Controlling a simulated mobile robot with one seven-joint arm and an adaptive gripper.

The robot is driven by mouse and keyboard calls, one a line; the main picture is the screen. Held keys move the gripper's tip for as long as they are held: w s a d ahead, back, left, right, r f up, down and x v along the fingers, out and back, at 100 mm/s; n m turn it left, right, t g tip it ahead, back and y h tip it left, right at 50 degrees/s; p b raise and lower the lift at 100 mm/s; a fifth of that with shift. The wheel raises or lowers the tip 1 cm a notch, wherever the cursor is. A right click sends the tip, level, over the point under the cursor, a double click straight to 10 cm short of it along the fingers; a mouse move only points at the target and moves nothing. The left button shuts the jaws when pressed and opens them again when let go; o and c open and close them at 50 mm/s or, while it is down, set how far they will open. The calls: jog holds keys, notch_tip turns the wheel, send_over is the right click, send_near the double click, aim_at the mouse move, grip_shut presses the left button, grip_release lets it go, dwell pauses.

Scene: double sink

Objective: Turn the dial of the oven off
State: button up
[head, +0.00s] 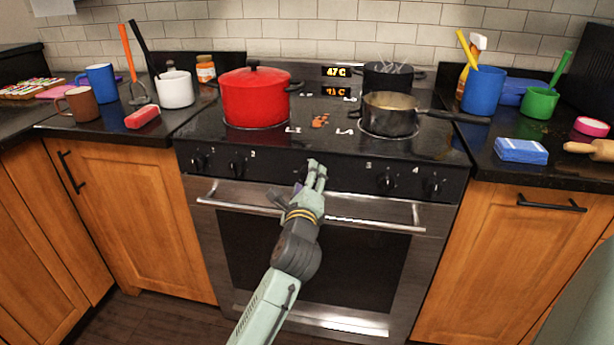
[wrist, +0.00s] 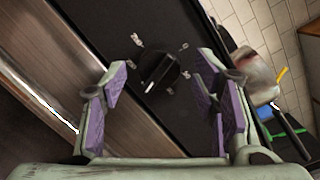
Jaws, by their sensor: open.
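The oven dial (wrist: 159,71) is a black round knob with a light pointer line, on the stove's black front panel. In the wrist view it sits between and beyond the two purple-padded fingers of my gripper (wrist: 160,90); the fingers look apart from it. In the head view my gripper (head: 315,175) is in front of the middle of the panel and hides this dial. The stove's oven door (head: 310,250) is closed below the panel. My gripper is open and holds nothing.
Other knobs flank the middle on the panel, at left (head: 236,167) and right (head: 387,182). The oven handle bar (head: 375,222) runs just below my gripper. A red pot (head: 255,98) and a saucepan (head: 390,115) stand on the cooktop above.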

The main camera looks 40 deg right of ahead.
jog(key=shift+w+d, duration=0.1)
jog(key=shift+w, duration=0.1)
jog(key=shift+c, duration=0.2)
jog(key=c, duration=1.1)
jog(key=shift+c, duration=0.2)
